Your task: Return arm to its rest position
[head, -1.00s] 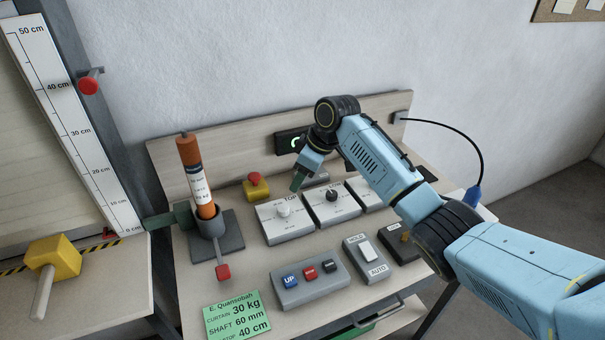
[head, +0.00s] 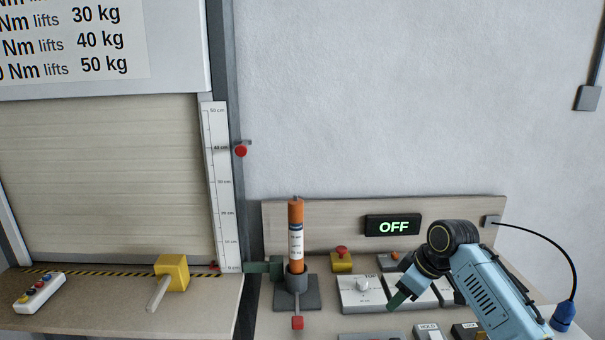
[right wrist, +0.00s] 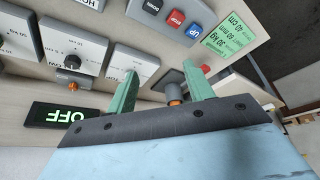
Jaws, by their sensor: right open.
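My right gripper (head: 401,296) is at the lower right of the head view, above the grey dial boxes on the bench. In the right wrist view its two green fingers (right wrist: 160,92) stand apart with nothing between them. The orange motor tube (head: 296,240) stands upright in its grey holder (head: 297,283), left of the gripper and apart from it. In the right wrist view an orange part shows beyond the fingers. My left gripper is not in view.
The display (head: 393,226) reads OFF. A red stop button on a yellow box (head: 341,259) and a dial box (head: 362,294) sit near the gripper. A yellow mallet (head: 171,273) and a button pendant (head: 39,293) lie at left.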

